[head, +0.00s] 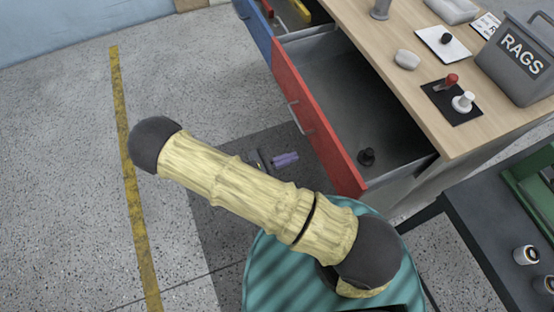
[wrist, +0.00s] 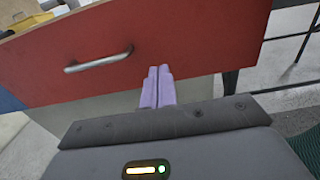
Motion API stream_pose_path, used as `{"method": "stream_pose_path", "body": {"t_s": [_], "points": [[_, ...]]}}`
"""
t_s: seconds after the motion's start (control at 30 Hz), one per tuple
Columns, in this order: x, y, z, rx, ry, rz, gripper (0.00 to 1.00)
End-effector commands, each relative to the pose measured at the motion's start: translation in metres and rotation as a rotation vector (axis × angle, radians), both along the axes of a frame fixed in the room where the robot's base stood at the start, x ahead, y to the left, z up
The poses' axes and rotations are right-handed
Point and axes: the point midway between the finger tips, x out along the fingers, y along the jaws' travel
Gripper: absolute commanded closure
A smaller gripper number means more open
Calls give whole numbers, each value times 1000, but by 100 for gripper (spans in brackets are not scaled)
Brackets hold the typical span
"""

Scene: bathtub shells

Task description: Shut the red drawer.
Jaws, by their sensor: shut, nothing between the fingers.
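The red drawer (head: 312,125) stands pulled out from the wooden-topped cabinet in the head view. In the head view my gripper (head: 286,160) is left of the front, partly hidden by my arm.
A blue drawer (head: 254,25) beyond the red one is also partly open, with a yellow item inside. The worktop (head: 345,12) holds a RAGS bin (head: 517,58), a red-handled lever and other small items. A dark bench (head: 490,225) stands at right. The floor at left is clear.

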Motion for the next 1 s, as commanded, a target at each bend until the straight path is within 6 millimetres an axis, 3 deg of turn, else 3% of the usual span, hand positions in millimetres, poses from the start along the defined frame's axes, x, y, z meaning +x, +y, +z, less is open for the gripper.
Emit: {"method": "stream_pose_path", "body": {"t_s": [0.2, 0.43, 1.0], "points": [[11, -39, 2, -3, 1, -5, 100], [22, -69, 1, -1, 0, -3, 100], [24, -75, 0, 0, 0, 2, 100]]}}
